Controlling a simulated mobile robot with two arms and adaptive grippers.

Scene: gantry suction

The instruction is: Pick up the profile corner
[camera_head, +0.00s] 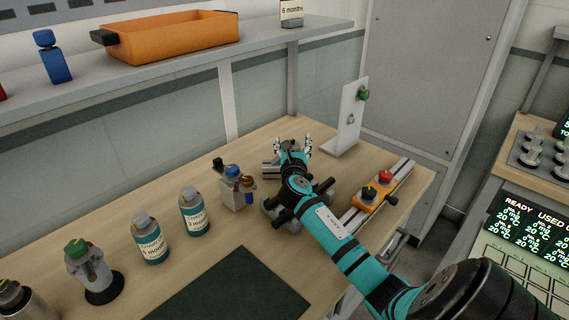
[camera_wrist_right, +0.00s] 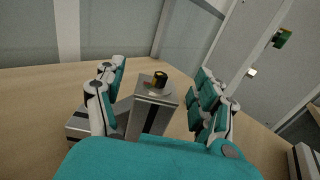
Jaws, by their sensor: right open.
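A grey metal profile piece, seemingly the profile corner (camera_wrist_right: 151,106), stands between the fingers of my right gripper (camera_wrist_right: 160,95) in the right wrist view. A lower grey part (camera_wrist_right: 80,124) shows at the left, partly behind the left finger. In the head view, my right gripper (camera_head: 294,146) is open at the far side of the table, and grey metal (camera_head: 270,170) shows beside it. Contact with the fingers cannot be told. My left gripper is out of view.
A white upright plate (camera_head: 349,120) with a green knob stands behind, right of the gripper. An orange button box (camera_head: 374,188) sits on a rail to the right. A small grey valve block (camera_head: 236,190) and labelled bottles (camera_head: 194,212) stand left. A shelf (camera_head: 180,70) overhangs the back.

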